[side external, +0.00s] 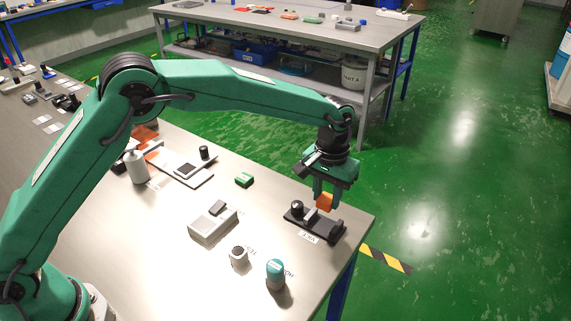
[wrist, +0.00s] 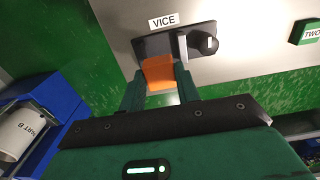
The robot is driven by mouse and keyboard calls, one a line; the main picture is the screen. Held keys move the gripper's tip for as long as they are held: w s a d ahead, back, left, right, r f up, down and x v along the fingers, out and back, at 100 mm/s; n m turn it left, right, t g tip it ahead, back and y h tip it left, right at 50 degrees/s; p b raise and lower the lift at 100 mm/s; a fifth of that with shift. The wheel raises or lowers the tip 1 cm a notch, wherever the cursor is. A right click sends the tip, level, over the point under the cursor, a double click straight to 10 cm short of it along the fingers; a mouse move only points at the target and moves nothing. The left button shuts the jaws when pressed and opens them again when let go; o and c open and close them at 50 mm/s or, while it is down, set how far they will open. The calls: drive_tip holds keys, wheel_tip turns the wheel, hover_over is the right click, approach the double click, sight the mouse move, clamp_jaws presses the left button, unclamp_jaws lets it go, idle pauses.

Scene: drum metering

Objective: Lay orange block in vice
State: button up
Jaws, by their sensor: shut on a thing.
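The orange block (side external: 324,202) is held between the fingers of my gripper (side external: 325,196), at the black vice (side external: 318,222) near the right corner of the table. My gripper is shut on the block from above. In the wrist view the block (wrist: 158,74) sits between the two green fingers (wrist: 159,82) and overlaps the vice (wrist: 160,44), with the "VICE" label beyond it. I cannot tell whether the block touches the vice bed.
A grey box (side external: 213,226), a white-and-grey knob (side external: 238,256) and a teal-topped cylinder (side external: 275,273) stand left of the vice. A green block (side external: 244,180) lies farther back. The table's right edge is close to the vice.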

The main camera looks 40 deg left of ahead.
sight(325, 206)
drive_tip(key=shift+w+a+f, duration=0.15)
drive_tip(key=shift+w, duration=0.05)
drive_tip(key=shift+f, duration=2)
drive_tip(key=shift+f, duration=0.6)
drive_tip(key=o, duration=0.9)
drive_tip(key=shift+o, duration=0.3)
drive_tip(key=shift+r, duration=0.2)
wheel_tip(325, 206, up, 12)
drive_tip(key=shift+r, duration=0.45)
